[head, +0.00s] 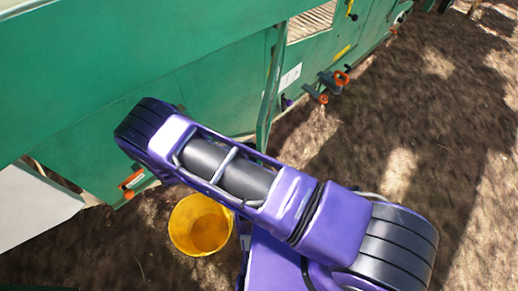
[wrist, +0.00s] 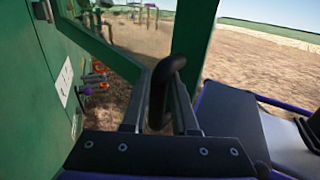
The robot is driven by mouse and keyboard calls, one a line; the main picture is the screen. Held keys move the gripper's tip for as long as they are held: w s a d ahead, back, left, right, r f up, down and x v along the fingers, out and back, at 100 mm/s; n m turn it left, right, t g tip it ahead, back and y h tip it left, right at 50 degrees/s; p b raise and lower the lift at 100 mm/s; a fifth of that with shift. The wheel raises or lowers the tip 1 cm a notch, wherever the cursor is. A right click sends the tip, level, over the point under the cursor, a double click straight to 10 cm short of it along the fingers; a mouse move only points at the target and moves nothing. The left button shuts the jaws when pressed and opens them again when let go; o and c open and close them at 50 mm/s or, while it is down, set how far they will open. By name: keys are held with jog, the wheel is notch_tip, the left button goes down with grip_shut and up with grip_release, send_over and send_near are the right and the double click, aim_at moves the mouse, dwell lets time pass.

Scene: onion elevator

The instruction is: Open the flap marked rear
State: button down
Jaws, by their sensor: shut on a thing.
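The green machine wall (head: 95,80) fills the upper left of the head view. A narrow green flap (head: 271,95) stands out from this wall at an angle, seen nearly edge-on. In the wrist view a green panel (wrist: 197,38), which looks like the flap, rises behind my fingers. My gripper (wrist: 160,108) is shut on a dark curved handle (wrist: 165,75) in front of that panel. My gripper is hidden behind my purple arm in the head view. I cannot read any rear marking on the flap.
A yellow bucket (head: 200,225) stands on the soil below my arm. Orange-handled valves (head: 328,85) stick out from the wall beyond the flap, near a white label (head: 290,78). Another orange part (head: 132,180) is at the lower wall. Open soil (head: 400,170) lies to the right.

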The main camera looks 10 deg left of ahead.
jog(key=shift+w+a, duration=0.15)
jog(key=shift+a, duration=0.8)
jog(key=c, duration=0.7)
grip_release()
